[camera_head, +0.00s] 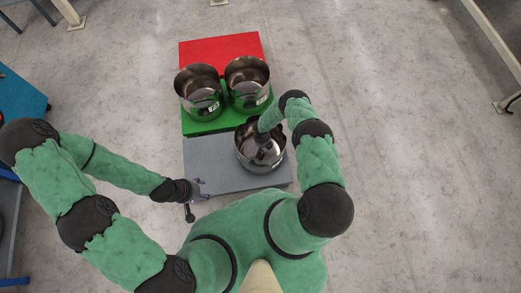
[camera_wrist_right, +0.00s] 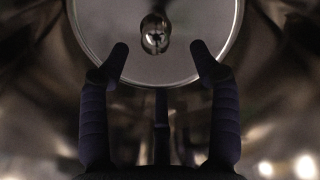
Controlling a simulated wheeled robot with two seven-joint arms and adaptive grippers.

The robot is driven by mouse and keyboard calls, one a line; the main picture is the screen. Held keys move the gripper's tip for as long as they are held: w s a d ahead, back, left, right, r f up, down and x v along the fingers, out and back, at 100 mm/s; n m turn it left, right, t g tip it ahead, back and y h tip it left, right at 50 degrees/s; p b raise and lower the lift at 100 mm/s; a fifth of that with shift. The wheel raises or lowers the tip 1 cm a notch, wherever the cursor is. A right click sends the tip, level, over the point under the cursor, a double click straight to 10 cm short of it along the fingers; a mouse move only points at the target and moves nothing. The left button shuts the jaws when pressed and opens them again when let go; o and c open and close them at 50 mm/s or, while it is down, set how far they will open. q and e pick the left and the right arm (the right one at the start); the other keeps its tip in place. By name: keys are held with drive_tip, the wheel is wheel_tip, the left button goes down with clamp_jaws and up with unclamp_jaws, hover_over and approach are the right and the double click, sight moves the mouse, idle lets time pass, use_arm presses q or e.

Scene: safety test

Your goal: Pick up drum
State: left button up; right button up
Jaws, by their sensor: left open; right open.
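Three shiny metal open-top drums are in the head view. One drum (camera_head: 273,155) stands on the grey platform, and my right arm reaches down into it from above. The other two, a left drum (camera_head: 200,97) and a right drum (camera_head: 248,84), stand side by side on the green platform. My right gripper (camera_wrist_right: 160,57) is open inside the drum; its two fingers point at a round disc with a small shiny knob (camera_wrist_right: 155,35) between the fingertips. My left gripper (camera_head: 203,188) is open over the grey platform's left edge, clear of the drums.
The grey platform (camera_head: 205,158) adjoins the green platform (camera_head: 192,125), with a red platform (camera_head: 220,49) behind. A blue table (camera_head: 20,100) stands at the left. Metal posts (camera_head: 70,14) rise at the upper left.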

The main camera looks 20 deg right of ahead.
drive_tip(key=f+b, duration=0.1)
drive_tip(key=f, duration=0.1)
drive_tip(key=f+b, duration=0.1)
drive_tip(key=f, duration=0.2)
drive_tip(key=f+b, duration=0.1)
drive_tip(key=f, duration=0.1)
drive_tip(key=shift+a+f, duration=0.2)
drive_tip(key=shift+a, duration=0.2)
clamp_jaws()
drive_tip(key=shift+d, duration=0.1)
